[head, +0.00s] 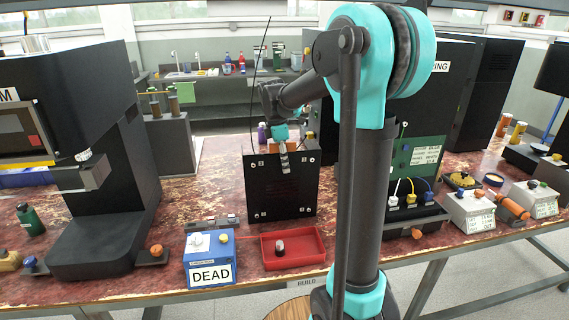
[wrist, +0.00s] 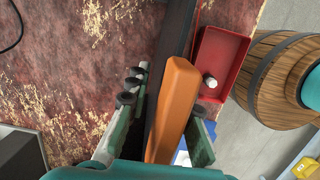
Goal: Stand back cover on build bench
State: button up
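The back cover (head: 290,190) is a black upright panel with light screws near its corners. In the head view it stands on the worn red bench top, behind the red tray. In the wrist view its dark edge (wrist: 172,45) runs down between my fingers, beside an orange block (wrist: 174,105) that looks like a grip on it. My gripper (head: 284,158) is at the cover's top edge, one finger showing in front. In the wrist view my gripper (wrist: 168,115) has a finger on each side of the cover and orange block. Whether both fingers press on them is unclear.
A blue DEAD box (head: 209,262) and a red tray (head: 318,252) holding a small knob sit along the bench's front edge. A black machine (head: 105,225) stands left. Grey boxes (head: 470,212) stand right. A wooden barrel (wrist: 270,80) is beside the bench.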

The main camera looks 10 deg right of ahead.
jog(key=shift+o, duration=0.3)
jog(key=shift+r, duration=0.1)
jog(key=r, duration=0.4)
jog(key=a+r, duration=0.1)
jog(key=r, duration=0.7)
jog(key=shift+a, duration=0.4)
jog(key=shift+s, duration=0.1)
